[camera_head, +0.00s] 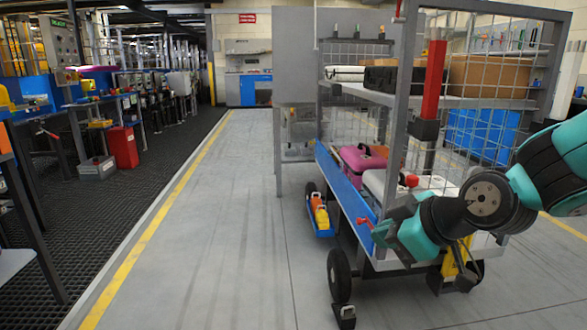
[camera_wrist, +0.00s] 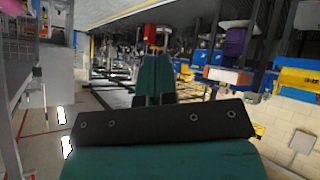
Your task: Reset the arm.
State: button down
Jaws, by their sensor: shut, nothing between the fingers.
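My teal and dark grey arm reaches in from the right in the head view. My gripper (camera_head: 386,232) is in front of the wheeled cart (camera_head: 398,110), pointing left. In the wrist view the two teal fingers of my gripper (camera_wrist: 154,62) lie close together, shut, with nothing seen held between them. A red patch (camera_wrist: 156,34) shows beyond the fingertips; I cannot tell what it is. My arm hides part of the cart's lower right side.
The cart carries a pink case (camera_head: 362,160) and a brown box (camera_head: 490,76). A blue side bin (camera_head: 318,222) holds orange items. Workbenches and a red box (camera_head: 123,148) stand at the left. The grey floor left of the cart is clear.

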jog(key=s+r+m+g+h, duration=0.15)
jog(key=s+m+g, duration=0.45)
jog(key=s, duration=1.4)
notch_tip(320, 180, up, 31)
jog(key=s+g+p, duration=0.1)
jog(key=p, duration=3)
jog(key=shift+a+r+n+g+p, duration=0.15)
jog(key=shift+a+n+g+p, duration=0.15)
jog(key=shift+n+g, duration=0.1)
jog(key=shift+s+h, duration=0.1)
jog(key=shift+h, duration=0.15)
